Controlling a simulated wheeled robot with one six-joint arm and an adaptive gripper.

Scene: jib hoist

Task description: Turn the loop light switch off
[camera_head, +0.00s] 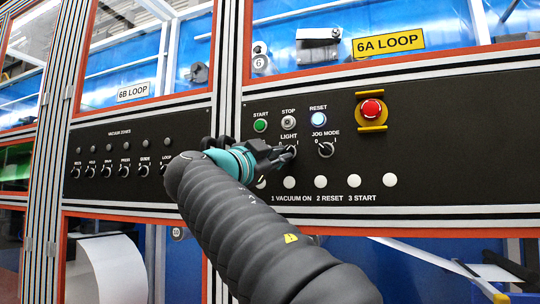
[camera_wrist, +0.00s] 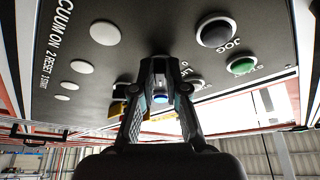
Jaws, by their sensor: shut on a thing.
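The LIGHT switch (camera_head: 291,150) is a small black rotary knob with a white mark, on the black panel under the yellow 6A LOOP label (camera_head: 388,43). My gripper (camera_head: 284,154) reaches it from the lower left and is shut on it. In the wrist view my gripper's two fingers (camera_wrist: 159,72) come together against the panel. They hide the knob there, so its setting cannot be read. In the head view the gripper partly covers the knob, and its exact angle is unclear.
Close by are the green START button (camera_head: 260,125), STOP button (camera_head: 289,122), lit RESET button (camera_head: 318,119) and JOG MODE knob (camera_head: 325,149). A red emergency stop (camera_head: 372,109) is to the right. White buttons (camera_head: 321,181) line up below. Vacuum zone knobs (camera_head: 125,170) are at left.

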